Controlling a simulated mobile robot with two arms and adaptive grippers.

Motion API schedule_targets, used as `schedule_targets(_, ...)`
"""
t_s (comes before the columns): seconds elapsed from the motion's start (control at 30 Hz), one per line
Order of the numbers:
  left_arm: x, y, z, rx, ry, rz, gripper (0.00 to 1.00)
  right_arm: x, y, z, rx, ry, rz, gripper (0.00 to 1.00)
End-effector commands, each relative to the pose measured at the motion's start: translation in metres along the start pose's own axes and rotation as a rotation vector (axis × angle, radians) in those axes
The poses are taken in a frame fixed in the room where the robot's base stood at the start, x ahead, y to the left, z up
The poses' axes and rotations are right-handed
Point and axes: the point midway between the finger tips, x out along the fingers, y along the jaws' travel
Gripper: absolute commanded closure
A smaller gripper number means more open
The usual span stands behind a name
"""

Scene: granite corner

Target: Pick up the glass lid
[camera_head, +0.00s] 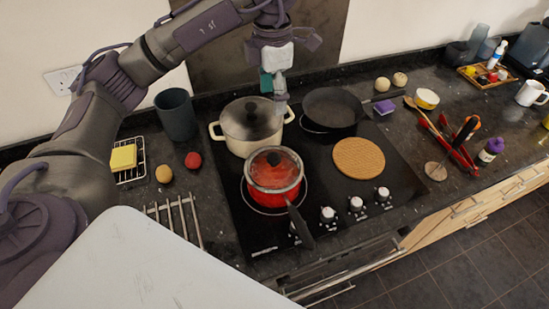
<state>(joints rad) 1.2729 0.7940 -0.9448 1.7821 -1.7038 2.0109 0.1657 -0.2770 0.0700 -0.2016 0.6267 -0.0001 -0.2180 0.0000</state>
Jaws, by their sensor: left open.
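A clear glass lid (286,170) with a black knob sits on a red saucepan (270,200) at the front left of the black hob. Red shows through the glass. My left gripper (280,98) points down beside the right side of the cream pot, behind the saucepan. It is open, and no object shows in its jaws. It is apart from the glass lid. I cannot tell whether it touches the cream pot. My right gripper is not in view.
A black frying pan (333,106) stands on the hob right of the gripper. A round cork mat (358,157) lies in front of it. The saucepan's handle (300,226) points to the front. A dark cup (176,113) and a sponge (123,157) on a rack stand left.

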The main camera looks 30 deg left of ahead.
Motion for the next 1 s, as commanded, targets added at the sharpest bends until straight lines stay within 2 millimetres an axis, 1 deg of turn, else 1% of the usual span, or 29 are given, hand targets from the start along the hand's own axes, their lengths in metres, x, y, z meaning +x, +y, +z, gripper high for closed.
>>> schedule_targets(0.03,0.011,0.000,0.000,0.001,-0.001,0.000,0.30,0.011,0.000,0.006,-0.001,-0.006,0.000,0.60)
schedule_targets(0.17,0.026,0.000,0.000,0.001,-0.001,-0.001,0.30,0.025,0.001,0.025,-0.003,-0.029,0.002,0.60)
schedule_targets(0.2,0.033,-0.001,0.000,0.001,-0.001,-0.001,0.30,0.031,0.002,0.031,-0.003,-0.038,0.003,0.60)
schedule_targets(0.3,0.046,-0.001,0.000,0.001,-0.001,-0.001,0.30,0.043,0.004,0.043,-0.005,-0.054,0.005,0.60)
schedule_targets(0.37,0.052,-0.001,0.000,0.001,-0.001,-0.001,0.30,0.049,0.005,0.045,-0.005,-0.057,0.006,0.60)
schedule_targets(0.4,0.058,-0.001,0.000,0.001,-0.001,-0.001,0.30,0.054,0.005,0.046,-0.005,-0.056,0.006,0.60)
schedule_targets(0.53,0.069,-0.001,0.000,0.001,-0.001,-0.001,0.30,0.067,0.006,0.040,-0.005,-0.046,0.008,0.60)
schedule_targets(0.67,0.077,-0.001,0.000,0.002,0.000,-0.003,0.30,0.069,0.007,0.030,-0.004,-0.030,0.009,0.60)
schedule_targets(0.73,0.087,-0.001,0.000,0.003,0.002,-0.004,0.30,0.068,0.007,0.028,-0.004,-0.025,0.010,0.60)
schedule_targets(0.83,0.105,-0.002,-0.001,0.002,0.005,-0.006,0.30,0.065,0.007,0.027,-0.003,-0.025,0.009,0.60)
schedule_targets(1.0,0.135,-0.001,0.000,0.001,0.002,-0.003,0.30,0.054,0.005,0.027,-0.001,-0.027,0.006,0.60)
